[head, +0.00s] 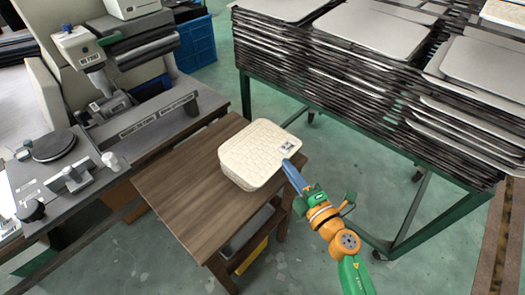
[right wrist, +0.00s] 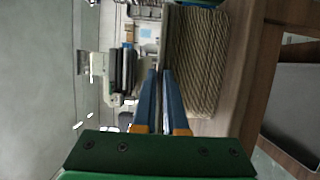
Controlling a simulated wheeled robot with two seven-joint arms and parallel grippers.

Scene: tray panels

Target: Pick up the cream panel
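The cream panel (head: 256,152) is a thick, rounded, pale block with a tile-like pattern and a small printed label. It lies flat on a brown wooden table. In the right wrist view, the panel (right wrist: 200,55) shows a ribbed side face just right of the fingers. My right gripper (head: 288,166) reaches the panel's right edge in the head view, its blue fingertips at or against it. In the right wrist view, the fingers of my right gripper (right wrist: 159,75) stand close together with a narrow gap. Whether they grip the edge is unclear. My left gripper is out of view.
The wooden table (head: 180,190) has bare room left of the panel. Grey machines on a bench (head: 150,140) stand to the left. A green rack (head: 345,118) stacked with metal trays is behind and right. A blue crate (head: 196,45) is at the back.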

